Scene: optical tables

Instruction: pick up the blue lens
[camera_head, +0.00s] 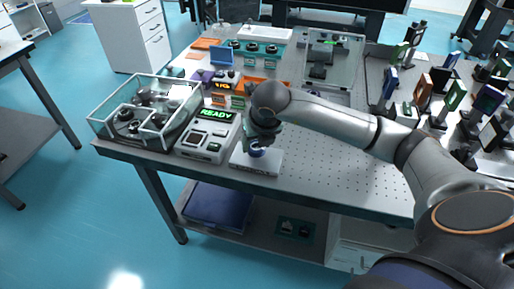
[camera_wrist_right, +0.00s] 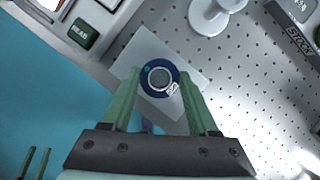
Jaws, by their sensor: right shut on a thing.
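The blue lens (camera_head: 257,152) is a small round piece with a dark blue ring, at the white plate (camera_head: 262,168) near the table's front edge. In the right wrist view the lens (camera_wrist_right: 160,77) lies between the green fingertips over the plate (camera_wrist_right: 140,50). My right gripper (camera_wrist_right: 160,75) points down and is shut on the lens; I cannot tell whether the lens still touches the plate. In the head view my right gripper (camera_head: 258,143) partly hides it. Two dark green fingers, apparently of my left gripper (camera_wrist_right: 34,160), show apart and empty at the wrist view's lower left.
The perforated tabletop (camera_head: 330,165) right of the plate is mostly clear. Several mounted optics (camera_head: 455,95) crowd the right side.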

